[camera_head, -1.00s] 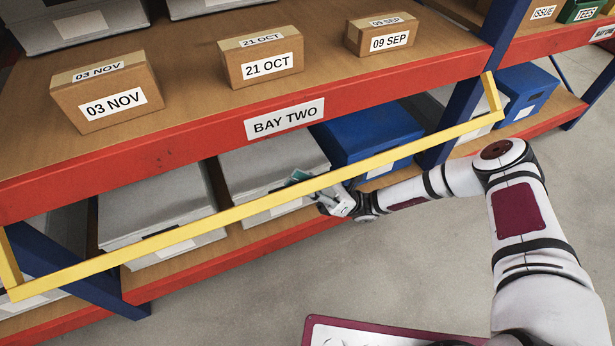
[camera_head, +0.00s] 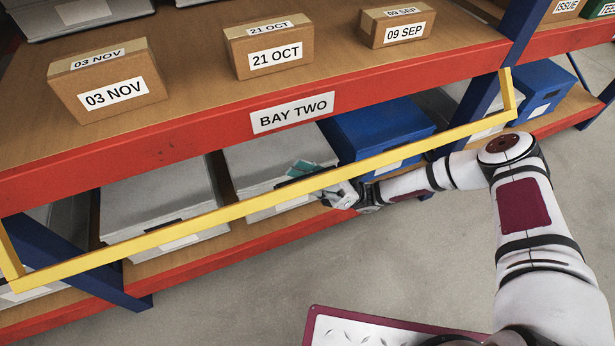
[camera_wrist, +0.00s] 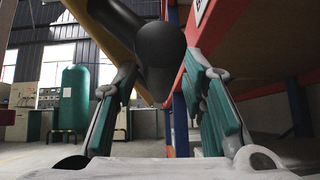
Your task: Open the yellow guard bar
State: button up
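The yellow guard bar (camera_head: 240,210) runs along the front of the bay, rising from lower left to upper right. Short yellow end arms (camera_head: 508,92) join it to the rack, and it stands level with the lower shelf opening. My gripper (camera_head: 303,174) is at the bar's middle, its fingers partly hidden behind it. In the wrist view my gripper (camera_wrist: 161,80) has its teal-padded fingers spread apart. A dark round-ended piece (camera_wrist: 160,44) shows between them, beside yellow bar (camera_wrist: 85,20) at upper left. I cannot tell whether the fingers touch anything.
The red shelf beam (camera_head: 200,142) labelled BAY TWO is just above the bar. Grey boxes (camera_head: 160,195) and a blue box (camera_head: 375,130) are on the lower shelf. Labelled cartons (camera_head: 107,82) stand above. The floor in front (camera_head: 230,290) is mostly clear.

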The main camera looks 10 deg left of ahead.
jog(key=v, duration=1.2)
dwell(0.5)
